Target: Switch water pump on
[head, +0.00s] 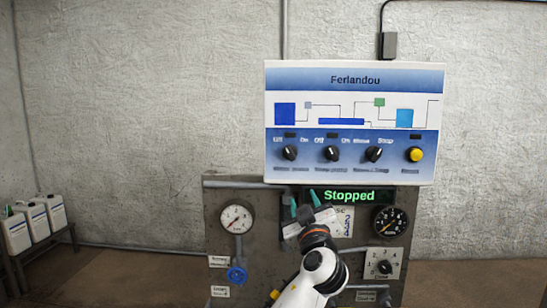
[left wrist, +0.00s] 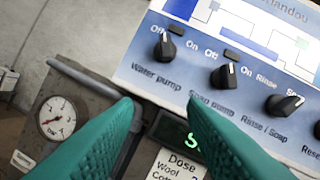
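The white and blue Ferlandou control panel (head: 440,120) hangs on the wall above a grey cabinet. The water pump knob (head: 289,153), black with a white mark, is the leftmost in its row. It also shows in the left wrist view (left wrist: 166,46), where its label reads and its mark points roughly up, toward the Off side. My left gripper (head: 303,200) has teal fingers and is just below the panel in the picture, under the water pump knob. In the left wrist view its fingers (left wrist: 160,105) are apart with nothing between them. My right gripper is not in view.
The soap pump knob (head: 331,153), rinse/soap knob (head: 374,153) and yellow reset button (head: 416,154) sit to the right. Below, a display (head: 349,196) reads "Stopped". The cabinet carries a gauge (head: 236,219) and blue valve (head: 237,275). White canisters (head: 35,221) stand far left.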

